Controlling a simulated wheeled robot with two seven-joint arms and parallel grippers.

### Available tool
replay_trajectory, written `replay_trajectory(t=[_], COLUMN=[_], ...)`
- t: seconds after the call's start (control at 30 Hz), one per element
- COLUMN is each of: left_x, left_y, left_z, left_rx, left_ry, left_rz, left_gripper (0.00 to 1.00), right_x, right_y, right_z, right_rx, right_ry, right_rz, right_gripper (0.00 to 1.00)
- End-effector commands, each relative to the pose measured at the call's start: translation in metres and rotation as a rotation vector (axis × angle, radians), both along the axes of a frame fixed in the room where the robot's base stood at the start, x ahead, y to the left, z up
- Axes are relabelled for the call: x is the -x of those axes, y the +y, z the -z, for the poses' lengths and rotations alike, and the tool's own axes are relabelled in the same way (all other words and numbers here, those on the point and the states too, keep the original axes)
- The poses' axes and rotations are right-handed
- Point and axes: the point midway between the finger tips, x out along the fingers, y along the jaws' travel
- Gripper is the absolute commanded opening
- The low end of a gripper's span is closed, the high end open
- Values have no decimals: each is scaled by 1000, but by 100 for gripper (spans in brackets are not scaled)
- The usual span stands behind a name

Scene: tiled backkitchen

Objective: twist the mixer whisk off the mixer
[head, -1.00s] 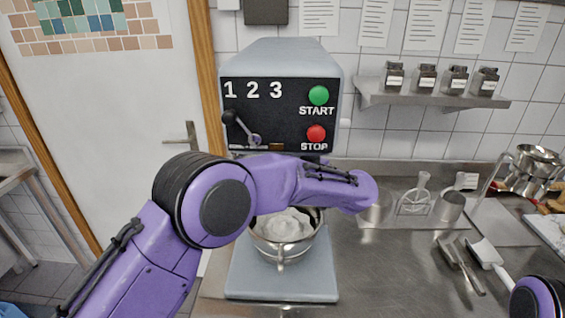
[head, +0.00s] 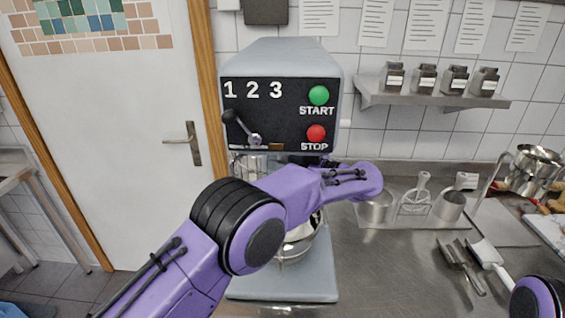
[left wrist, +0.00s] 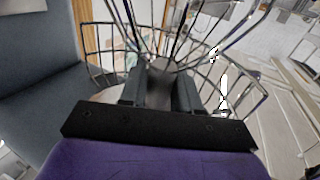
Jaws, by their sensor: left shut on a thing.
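The mixer (head: 282,60) stands against the tiled wall, with a black panel and green and red buttons. Its metal bowl (head: 298,248) sits low on the mixer's base, partly covered by my left arm. In the left wrist view, my left gripper (left wrist: 160,92) is shut on the grey stem of the mixer whisk (left wrist: 160,68); thin wires fan out from it. In the head view my left forearm hides this gripper and most of the whisk. I cannot tell whether the whisk is still joined to the mixer. My right gripper is out of view.
Curved guard wires (left wrist: 100,38) surround the whisk in the left wrist view. A shelf with several jars (head: 424,80) hangs at the right. Metal pots (head: 375,207) and utensils (head: 487,254) lie on the steel counter (head: 400,275), whose front middle is clear.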

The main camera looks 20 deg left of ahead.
Motion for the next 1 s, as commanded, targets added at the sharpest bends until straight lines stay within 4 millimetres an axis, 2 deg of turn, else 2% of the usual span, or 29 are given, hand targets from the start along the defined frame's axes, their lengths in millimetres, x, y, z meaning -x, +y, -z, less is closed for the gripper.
replay_trajectory(t=[0.37, 0.7, 1.0], left_x=[0, 0, 0], left_y=[0, 0, 0], left_z=[0, 0, 0], left_rx=[-1, -1, 0], left_ry=[0, -1, 1], left_rz=[0, -127, -139], left_gripper=[0, 0, 0], right_x=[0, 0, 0], right_y=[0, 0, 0], right_z=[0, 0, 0], right_rx=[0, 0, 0], right_ry=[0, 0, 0], right_rz=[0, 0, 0], right_gripper=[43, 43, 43])
